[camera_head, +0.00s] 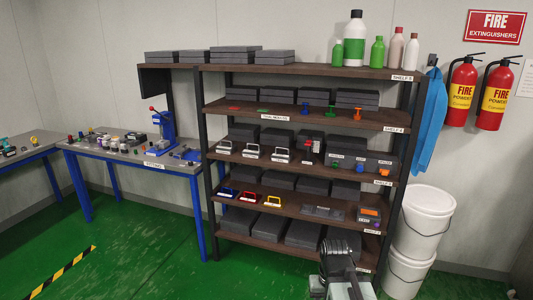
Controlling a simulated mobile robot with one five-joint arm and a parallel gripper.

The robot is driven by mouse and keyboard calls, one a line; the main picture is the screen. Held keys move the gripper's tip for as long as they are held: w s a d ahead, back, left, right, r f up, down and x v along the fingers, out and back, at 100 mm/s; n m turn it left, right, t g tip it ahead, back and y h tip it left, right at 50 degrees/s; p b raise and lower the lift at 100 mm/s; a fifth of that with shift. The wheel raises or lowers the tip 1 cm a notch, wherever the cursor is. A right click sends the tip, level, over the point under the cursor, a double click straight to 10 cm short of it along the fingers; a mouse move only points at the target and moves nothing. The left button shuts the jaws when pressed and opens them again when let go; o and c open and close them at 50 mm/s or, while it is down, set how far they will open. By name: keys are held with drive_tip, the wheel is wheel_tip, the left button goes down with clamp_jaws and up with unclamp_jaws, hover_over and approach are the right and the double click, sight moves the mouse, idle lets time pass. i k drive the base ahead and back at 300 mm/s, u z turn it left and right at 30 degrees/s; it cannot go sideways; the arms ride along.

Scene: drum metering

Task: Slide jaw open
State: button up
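My arm rises at the bottom of the picture, in front of the shelf unit. Its dark ribbed end, which looks like my gripper (338,247), is near the lowest shelf. I cannot tell whether its fingers are apart or whether it holds anything. No jaw can be made out clearly. A blue device (187,154) lies low on the blue-legged table, beside a tall blue press (163,126) with a red knob. A grey and red device (313,148) stands on the middle shelf. All of these are too small to show a jaw's position.
The dark shelf unit (203,190) holds grey boxes and small coloured tools on several levels. White buckets (420,222) are stacked at its right. Fire extinguishers (462,92) hang on the right wall.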

sight(185, 151)
drive_tip(key=i, duration=0.45)
drive_tip(key=u, duration=2.45)
drive_tip(key=i, duration=1.3)
drive_tip(key=z, duration=2.55)
